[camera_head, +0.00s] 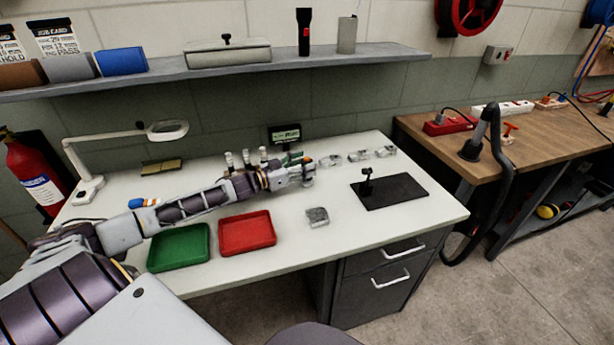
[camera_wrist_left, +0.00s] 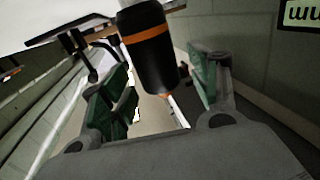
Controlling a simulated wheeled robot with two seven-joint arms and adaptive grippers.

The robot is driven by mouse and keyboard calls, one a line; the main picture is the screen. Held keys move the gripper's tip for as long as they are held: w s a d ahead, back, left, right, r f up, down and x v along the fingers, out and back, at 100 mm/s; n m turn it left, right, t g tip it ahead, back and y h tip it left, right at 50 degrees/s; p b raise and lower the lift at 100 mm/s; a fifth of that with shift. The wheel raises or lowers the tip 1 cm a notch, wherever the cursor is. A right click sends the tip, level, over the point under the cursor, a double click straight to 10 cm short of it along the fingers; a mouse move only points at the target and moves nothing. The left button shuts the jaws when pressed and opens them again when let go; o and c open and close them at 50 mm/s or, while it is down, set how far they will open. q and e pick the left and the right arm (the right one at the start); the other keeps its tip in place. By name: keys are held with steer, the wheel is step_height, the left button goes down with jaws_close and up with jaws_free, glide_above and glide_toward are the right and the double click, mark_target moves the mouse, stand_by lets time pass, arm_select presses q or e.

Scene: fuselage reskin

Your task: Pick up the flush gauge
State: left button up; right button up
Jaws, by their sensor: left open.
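A small black upright device (camera_head: 367,182) stands on a dark plate (camera_head: 405,191). My right gripper is out of view.
Several white-capped bottles (camera_head: 246,158) and a small display (camera_head: 285,134) stand behind my left arm. A green tray (camera_head: 179,263) and red tray (camera_head: 247,249) lie in front of it. A grey block (camera_head: 317,216) lies right of them. A shelf (camera_head: 300,57) overhangs the back.

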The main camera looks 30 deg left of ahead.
arm_select(q)
steer(key=shift+x, duration=0.8)
steer(key=c, duration=1.3)
